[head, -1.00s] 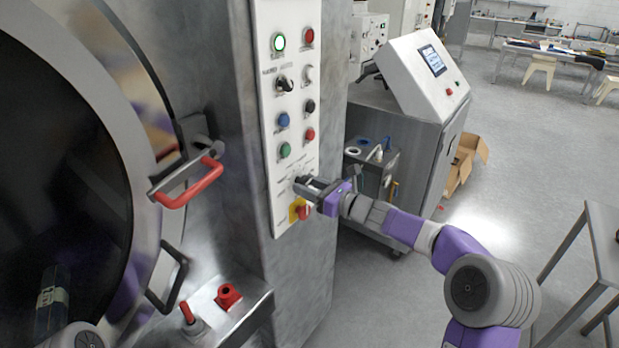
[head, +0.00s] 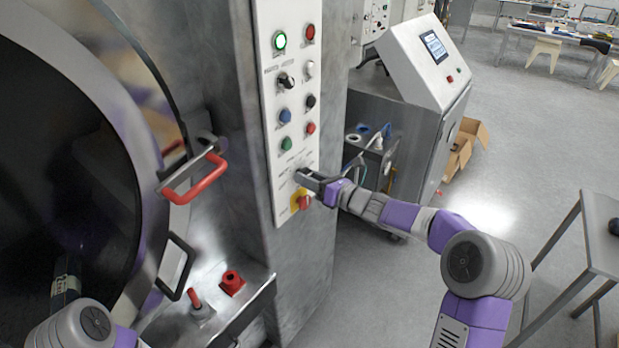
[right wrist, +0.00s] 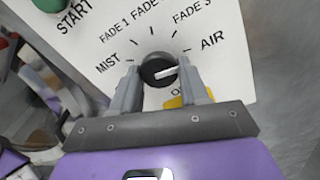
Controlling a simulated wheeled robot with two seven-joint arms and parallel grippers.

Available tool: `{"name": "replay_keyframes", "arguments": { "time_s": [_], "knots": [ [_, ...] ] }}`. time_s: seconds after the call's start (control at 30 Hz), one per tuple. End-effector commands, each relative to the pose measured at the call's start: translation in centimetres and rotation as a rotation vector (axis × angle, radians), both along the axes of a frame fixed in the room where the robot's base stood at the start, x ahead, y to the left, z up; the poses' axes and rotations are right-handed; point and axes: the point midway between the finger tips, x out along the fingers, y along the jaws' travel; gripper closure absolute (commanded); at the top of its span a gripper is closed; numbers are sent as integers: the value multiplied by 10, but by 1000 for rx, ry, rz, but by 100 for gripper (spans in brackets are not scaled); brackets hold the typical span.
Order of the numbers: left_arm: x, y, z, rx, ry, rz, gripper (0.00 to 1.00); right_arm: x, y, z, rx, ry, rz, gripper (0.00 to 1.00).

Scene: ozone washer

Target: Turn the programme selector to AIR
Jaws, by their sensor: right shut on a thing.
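The programme selector (right wrist: 158,71) is a round dark knob with a white pointer mark on a white panel. Labels MIST, FADE 1, FADE 2, FADE 3 and AIR (right wrist: 212,42) arc around it. The white mark points right and slightly up, toward the AIR side, a little below the AIR tick. My right gripper (right wrist: 158,82) is shut on the selector, one finger on each side of it. In the head view my right gripper (head: 306,175) is at the lower part of the panel and hides the knob. My left gripper does not show; only part of the left arm is at lower left.
The panel (head: 268,165) carries several buttons and switches above, with a red switch on a yellow plate (head: 302,202) just below the gripper. The washer door with its red handle (head: 198,182) is at left. A grey cabinet (head: 412,125) stands behind at right.

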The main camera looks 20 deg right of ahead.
Motion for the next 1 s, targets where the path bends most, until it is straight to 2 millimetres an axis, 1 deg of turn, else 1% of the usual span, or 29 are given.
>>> {"name": "replay_keyframes", "arguments": {
  "time_s": [0.13, 0.17, 0.2, 0.3, 0.57, 0.67, 1.0],
  "knots": [
    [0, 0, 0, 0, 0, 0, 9, 0, 0, 0, 2, 0, 0, 86],
    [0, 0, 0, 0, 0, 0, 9, 0, 0, 0, 2, 0, 0, 51],
    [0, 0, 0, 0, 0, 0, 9, 0, 0, 0, 2, 0, 0, 45],
    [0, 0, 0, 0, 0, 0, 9, 0, 0, 0, 1, 0, 0, 32],
    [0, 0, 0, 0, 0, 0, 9, -1, 0, 0, 0, 0, 0, 32],
    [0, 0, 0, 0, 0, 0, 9, -6, -5, 0, -1, 0, -1, 32],
    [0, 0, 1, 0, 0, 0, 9, -48, -38, 0, -1, 1, -3, 32]
  ]
}}
